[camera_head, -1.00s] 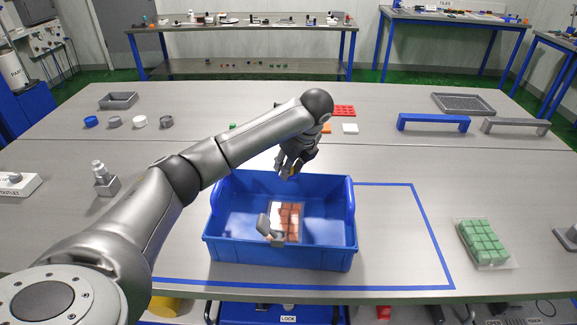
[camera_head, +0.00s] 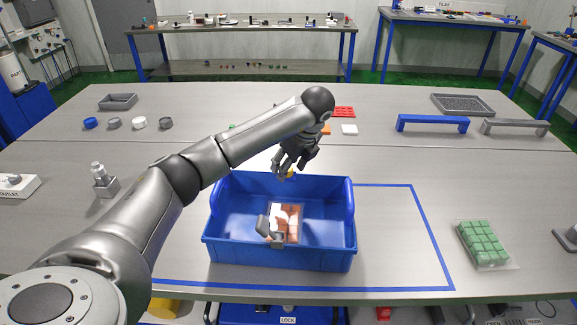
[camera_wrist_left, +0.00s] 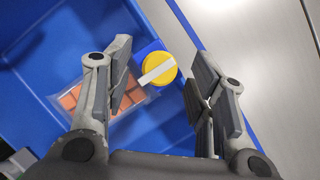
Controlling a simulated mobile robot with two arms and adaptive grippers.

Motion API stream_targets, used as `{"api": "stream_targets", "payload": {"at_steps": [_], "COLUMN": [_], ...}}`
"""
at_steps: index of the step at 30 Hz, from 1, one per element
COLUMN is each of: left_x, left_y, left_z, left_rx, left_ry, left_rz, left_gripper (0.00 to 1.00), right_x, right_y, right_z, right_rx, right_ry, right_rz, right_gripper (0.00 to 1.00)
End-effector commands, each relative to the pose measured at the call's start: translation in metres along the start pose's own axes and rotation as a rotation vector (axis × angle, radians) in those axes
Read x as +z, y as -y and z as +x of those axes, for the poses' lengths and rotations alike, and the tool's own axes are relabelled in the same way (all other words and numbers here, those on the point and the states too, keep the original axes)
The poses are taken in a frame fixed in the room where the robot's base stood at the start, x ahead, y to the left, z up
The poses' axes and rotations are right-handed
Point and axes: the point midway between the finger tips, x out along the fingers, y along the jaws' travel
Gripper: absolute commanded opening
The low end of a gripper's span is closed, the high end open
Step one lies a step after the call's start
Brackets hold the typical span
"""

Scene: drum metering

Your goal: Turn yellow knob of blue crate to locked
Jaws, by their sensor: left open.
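The blue crate (camera_head: 280,256) stands on the table inside a blue taped outline. Its yellow knob (camera_wrist_left: 158,69), with a pale bar across its face, sits on a blue mount at the crate's wall. My left gripper (camera_wrist_left: 163,68) is open, with one finger on each side of the knob in the wrist view. I see no clear contact. In the head view the left gripper (camera_head: 289,166) is above the far rim. My right gripper is not in view.
The crate holds a bag of reddish-brown blocks (camera_head: 292,218) and a grey object (camera_head: 264,227) I cannot identify. A bag of green blocks (camera_head: 484,243) lies to the right. Blue (camera_head: 433,122) and grey (camera_head: 513,126) bridge-shaped pieces stand behind.

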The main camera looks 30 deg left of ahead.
Motion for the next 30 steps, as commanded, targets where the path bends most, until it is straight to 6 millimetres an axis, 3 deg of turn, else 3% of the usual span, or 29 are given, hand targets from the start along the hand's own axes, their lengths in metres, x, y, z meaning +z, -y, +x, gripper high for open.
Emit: {"api": "stream_targets", "payload": {"at_steps": [6, 12, 21, 30], "left_x": [0.001, 0.001, 0.0, 0.0], "left_y": [0.002, 0.001, 0.001, 0.0], "left_z": [-0.046, -0.078, -0.106, -0.112], "left_rx": [-0.008, -0.006, -0.004, -0.001], "left_ry": [0.002, 0.004, 0.002, 0.0], "left_rz": [0.0, 0.0, 0.0, 0.0], "left_gripper": [0.51, 0.51, 0.51, 0.51], "right_x": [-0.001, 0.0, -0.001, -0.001], "right_y": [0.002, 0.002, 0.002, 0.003], "right_z": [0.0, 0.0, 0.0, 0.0], "right_rx": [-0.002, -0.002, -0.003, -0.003], "right_ry": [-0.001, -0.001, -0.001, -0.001], "right_rz": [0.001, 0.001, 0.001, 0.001], "right_gripper": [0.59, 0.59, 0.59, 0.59]}}
